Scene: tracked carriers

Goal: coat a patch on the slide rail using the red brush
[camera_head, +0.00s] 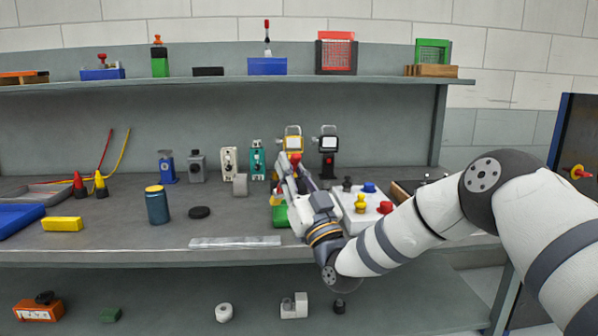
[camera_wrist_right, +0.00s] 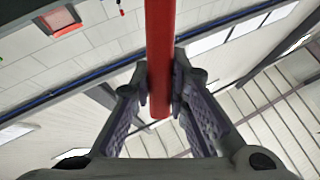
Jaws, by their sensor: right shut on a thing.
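My right gripper (camera_head: 287,170) is raised over the middle of the bench, its arm coming in from the right. In the wrist view, the right gripper (camera_wrist_right: 160,84) is shut on the red brush, of which a plain red handle (camera_wrist_right: 160,50) shows between the fingers. In the head view, a bit of red (camera_head: 295,158) shows at the fingertips; I cannot make out the bristles. A pale flat strip, apparently the slide rail (camera_head: 235,242), lies along the bench's front edge, left of my arm and apart from the gripper. My left gripper is not in view.
A green container (camera_head: 280,215) stands partly behind my right wrist. A white box with colored knobs (camera_head: 361,212) is right of it. A blue jar with a yellow lid (camera_head: 157,205) and a black disc (camera_head: 199,212) stand left. Bench around the disc is clear.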

